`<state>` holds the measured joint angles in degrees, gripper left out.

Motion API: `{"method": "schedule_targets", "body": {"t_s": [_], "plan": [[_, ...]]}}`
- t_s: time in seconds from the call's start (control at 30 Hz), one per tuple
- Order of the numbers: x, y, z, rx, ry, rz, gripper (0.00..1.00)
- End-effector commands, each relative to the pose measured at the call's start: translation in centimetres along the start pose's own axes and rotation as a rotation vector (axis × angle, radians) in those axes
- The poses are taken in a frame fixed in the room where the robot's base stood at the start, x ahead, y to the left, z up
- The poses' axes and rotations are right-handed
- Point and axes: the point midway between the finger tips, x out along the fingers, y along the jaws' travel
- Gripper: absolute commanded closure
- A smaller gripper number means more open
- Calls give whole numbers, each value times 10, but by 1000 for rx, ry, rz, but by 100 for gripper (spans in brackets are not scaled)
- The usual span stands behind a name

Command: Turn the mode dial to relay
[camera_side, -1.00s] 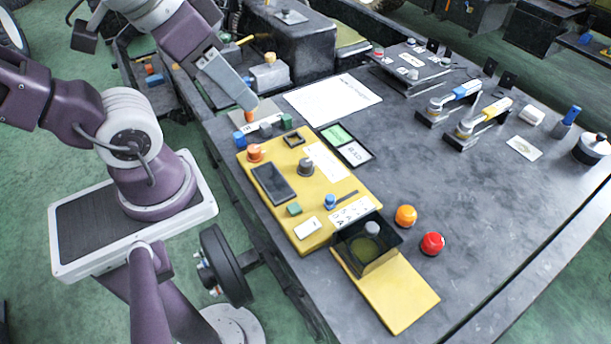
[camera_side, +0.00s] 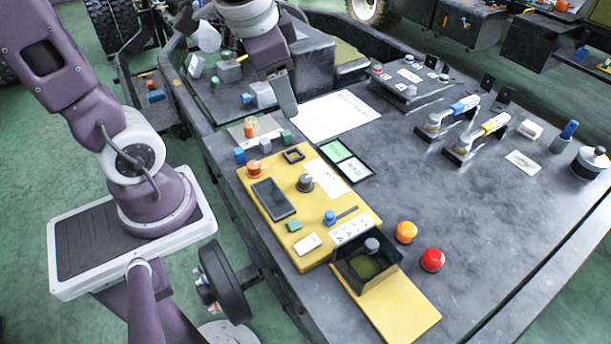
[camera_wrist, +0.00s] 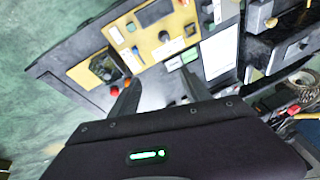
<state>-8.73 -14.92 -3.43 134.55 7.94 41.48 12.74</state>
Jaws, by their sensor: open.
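The yellow panel (camera_side: 285,226) lies on the grey table. A grey round knob (camera_side: 305,182), apparently the mode dial, stands on it beside a white label (camera_side: 325,178); the lettering is too small to read. The knob also shows in the wrist view (camera_wrist: 164,37), near the panel's middle. I cannot tell which way it points. My gripper (camera_side: 287,108) is open and empty, above the table beyond the panel's far end and apart from the knob.
A white sheet (camera_side: 335,117) lies flat beyond. The right middle of the table is clear.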

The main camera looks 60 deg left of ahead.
Motion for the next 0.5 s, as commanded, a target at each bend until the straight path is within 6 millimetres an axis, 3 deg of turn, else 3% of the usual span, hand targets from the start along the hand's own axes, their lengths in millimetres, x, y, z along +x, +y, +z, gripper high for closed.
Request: {"method": "schedule_targets", "body": {"t_s": [0.13,0.3,0.4,0.5], "plan": [[94,-37,-27,216,-147,35,45],[211,-52,-22,437,-220,165,45],[257,-50,-10,513,-223,233,45],[281,-46,-2,550,-218,271,45]]}}
